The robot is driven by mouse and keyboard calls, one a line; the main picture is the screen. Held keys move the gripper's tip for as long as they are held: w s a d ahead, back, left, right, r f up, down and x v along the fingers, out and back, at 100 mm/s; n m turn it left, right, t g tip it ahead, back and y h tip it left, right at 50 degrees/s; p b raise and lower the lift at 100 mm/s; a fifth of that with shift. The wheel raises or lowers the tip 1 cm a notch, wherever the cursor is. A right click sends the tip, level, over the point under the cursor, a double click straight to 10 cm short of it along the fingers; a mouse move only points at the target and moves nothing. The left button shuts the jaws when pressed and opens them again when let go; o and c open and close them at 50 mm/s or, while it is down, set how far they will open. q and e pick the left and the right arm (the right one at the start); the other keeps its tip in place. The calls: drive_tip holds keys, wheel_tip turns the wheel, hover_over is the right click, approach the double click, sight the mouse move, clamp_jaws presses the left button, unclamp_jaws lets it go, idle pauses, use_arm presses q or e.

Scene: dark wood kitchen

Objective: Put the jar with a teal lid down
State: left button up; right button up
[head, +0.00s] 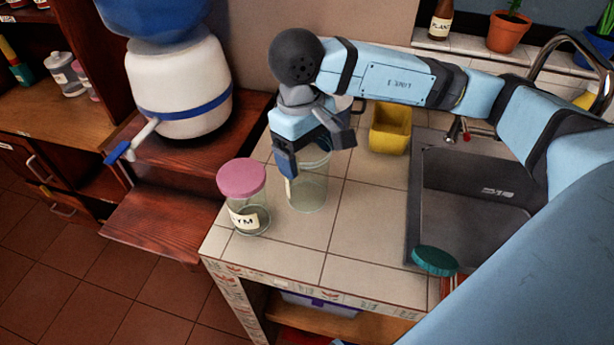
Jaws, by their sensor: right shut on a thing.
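My right gripper (312,149) reaches down from above and is shut on a clear glass jar (310,190) at its upper part. The jar is upright, with a pale label partly hidden behind a finger. I see no lid on it, though the gripper covers part of its top. Its base is at or just above the tiled counter (368,220); I cannot tell if it touches. A teal lid (435,261) shows at the counter's front right, by the sink. What is under it is mostly hidden by my arm, with some red showing. My left gripper is not in view.
A jar with a pink lid (243,180) stands close left of the held jar. A yellow container (390,129) is behind, and the sink (475,200) is to the right. A white dispenser (180,85) stands on wooden steps at left. The counter's middle front is clear.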

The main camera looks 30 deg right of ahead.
drive_tip(key=shift+f, duration=3.35)
drive_tip(key=shift+f, duration=0.15)
drive_tip(key=o, duration=1.4)
